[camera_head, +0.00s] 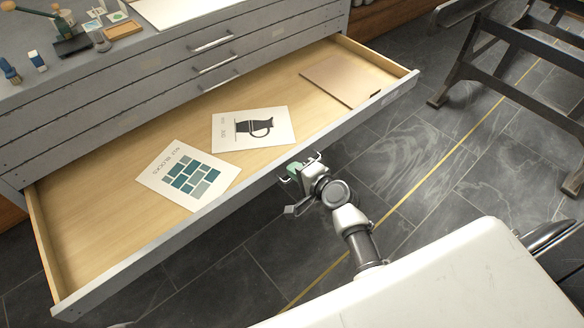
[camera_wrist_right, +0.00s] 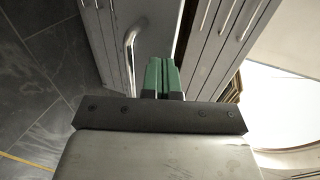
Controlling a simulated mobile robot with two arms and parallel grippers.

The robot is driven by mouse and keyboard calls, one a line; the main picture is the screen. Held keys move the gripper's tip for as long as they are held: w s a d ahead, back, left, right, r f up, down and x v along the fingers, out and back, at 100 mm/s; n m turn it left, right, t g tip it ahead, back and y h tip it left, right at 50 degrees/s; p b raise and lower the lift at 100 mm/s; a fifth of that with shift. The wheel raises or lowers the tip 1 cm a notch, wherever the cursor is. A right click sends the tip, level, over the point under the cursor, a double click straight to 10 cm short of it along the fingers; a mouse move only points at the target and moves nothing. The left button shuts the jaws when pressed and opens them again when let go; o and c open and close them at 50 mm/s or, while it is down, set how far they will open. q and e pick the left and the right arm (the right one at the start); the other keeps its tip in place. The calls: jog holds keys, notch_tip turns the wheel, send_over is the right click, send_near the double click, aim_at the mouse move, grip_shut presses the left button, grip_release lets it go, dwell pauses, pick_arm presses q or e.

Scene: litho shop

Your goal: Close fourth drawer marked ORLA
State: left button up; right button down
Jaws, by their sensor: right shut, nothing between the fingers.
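One wide drawer (camera_head: 95,222) of the grey flat-file cabinet stands far open, with a pale wood inside. No ORLA label is readable on it; its outer front face is mostly hidden from the head view. My right gripper (camera_head: 294,171) is outside the drawer, close to the middle of its front. In the right wrist view its green fingers (camera_wrist_right: 163,78) are together and empty, pointing toward a grey drawer front. A metal bar handle (camera_wrist_right: 130,52) shows just left of the fingers; whether they touch the front cannot be told. My left gripper is not in view.
Inside the drawer lie a print with teal blocks (camera_head: 187,175), a print with a dark jug (camera_head: 253,128) and a brown board (camera_head: 342,79). Shut drawers with bar handles (camera_head: 217,62) sit above. A dark metal stand (camera_head: 500,75) is at right; floor between is clear.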

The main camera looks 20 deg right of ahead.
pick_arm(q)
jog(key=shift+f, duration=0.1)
pick_arm(e)
jog(key=shift+w+a, duration=0.2)
jog(key=shift+w, duration=0.55)
jog(key=shift+w, duration=0.15)
